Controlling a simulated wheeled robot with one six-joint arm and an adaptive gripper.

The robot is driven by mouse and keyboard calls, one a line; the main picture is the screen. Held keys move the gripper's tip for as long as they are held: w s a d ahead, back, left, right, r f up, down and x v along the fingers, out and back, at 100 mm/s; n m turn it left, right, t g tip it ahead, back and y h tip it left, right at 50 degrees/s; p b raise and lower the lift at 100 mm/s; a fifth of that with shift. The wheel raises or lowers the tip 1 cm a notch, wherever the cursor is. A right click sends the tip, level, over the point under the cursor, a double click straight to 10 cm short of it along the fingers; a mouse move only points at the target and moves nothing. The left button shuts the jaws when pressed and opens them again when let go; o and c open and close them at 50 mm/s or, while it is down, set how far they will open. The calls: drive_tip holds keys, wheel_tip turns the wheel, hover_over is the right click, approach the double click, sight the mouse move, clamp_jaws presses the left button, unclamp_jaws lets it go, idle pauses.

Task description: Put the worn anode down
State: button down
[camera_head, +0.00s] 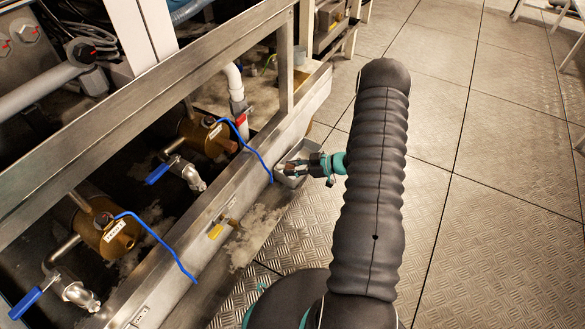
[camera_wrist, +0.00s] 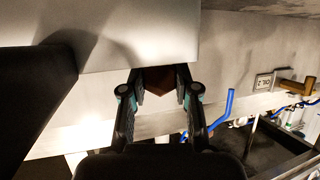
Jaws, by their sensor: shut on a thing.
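The worn anode (camera_wrist: 158,80) is a dark reddish-brown block in the wrist view, held between my two fingertips. My gripper (camera_wrist: 158,88) is shut on it; in the head view my gripper (camera_head: 297,168) is beside the steel frame, at a small light grey tray (camera_head: 292,182). The tray lies just outside the frame's lower rail. A plain grey surface (camera_wrist: 140,35) lies right beyond the fingertips in the wrist view and covers part of the anode. I cannot tell whether the anode touches the tray.
A steel frame (camera_head: 170,75) runs diagonally along the left. Inside it are brass housings (camera_head: 205,135) (camera_head: 115,235), blue-handled valves (camera_head: 158,174) and blue cables (camera_head: 250,150). Chequered metal floor (camera_head: 480,200) is open at the right.

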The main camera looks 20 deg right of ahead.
drive_tip(key=shift+f, duration=0.35)
